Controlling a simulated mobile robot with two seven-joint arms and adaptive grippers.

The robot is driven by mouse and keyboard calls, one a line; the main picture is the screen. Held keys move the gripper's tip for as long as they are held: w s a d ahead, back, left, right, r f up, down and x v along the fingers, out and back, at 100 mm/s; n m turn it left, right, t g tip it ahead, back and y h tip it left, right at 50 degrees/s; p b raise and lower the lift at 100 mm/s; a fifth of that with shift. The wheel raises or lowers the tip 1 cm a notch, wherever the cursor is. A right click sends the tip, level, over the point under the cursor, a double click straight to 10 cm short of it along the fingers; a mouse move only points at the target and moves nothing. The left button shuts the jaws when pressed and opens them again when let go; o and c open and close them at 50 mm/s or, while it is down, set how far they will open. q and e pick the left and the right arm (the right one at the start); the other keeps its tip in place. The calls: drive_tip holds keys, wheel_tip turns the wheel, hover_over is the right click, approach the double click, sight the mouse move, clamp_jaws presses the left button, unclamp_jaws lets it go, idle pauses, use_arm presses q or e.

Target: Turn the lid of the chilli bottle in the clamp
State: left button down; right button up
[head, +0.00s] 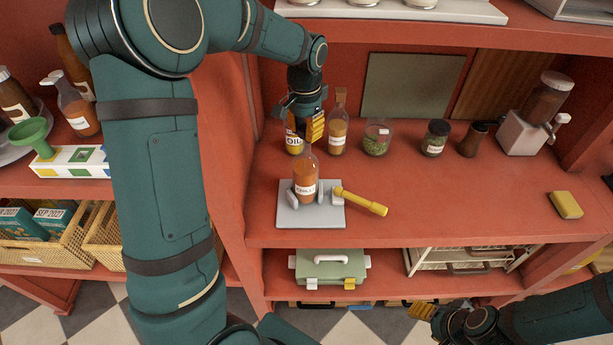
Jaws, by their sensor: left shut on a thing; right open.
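The chilli bottle (305,182) stands upright in the clamp (325,216), between its grey jaws. The clamp has a light grey base plate and a yellow handle (362,202) pointing right. My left gripper (309,134) comes down from above and is shut at the top of the bottle's neck. Its yellow fingers hide the lid, which it appears to hold. My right gripper (424,311) is open and empty at the lower right, below the shelf and well away from the bottle.
Close behind my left gripper stand an oil bottle (294,144) and a corked bottle (338,135). Jars (377,138) and a dispenser (526,128) line the back. A yellow sponge (565,205) lies at right. The shelf right of the clamp handle is clear.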

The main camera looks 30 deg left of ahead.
use_arm(q)
drive_tip(key=shift+r, duration=1.2)
drive_tip(key=shift+f, duration=0.1)
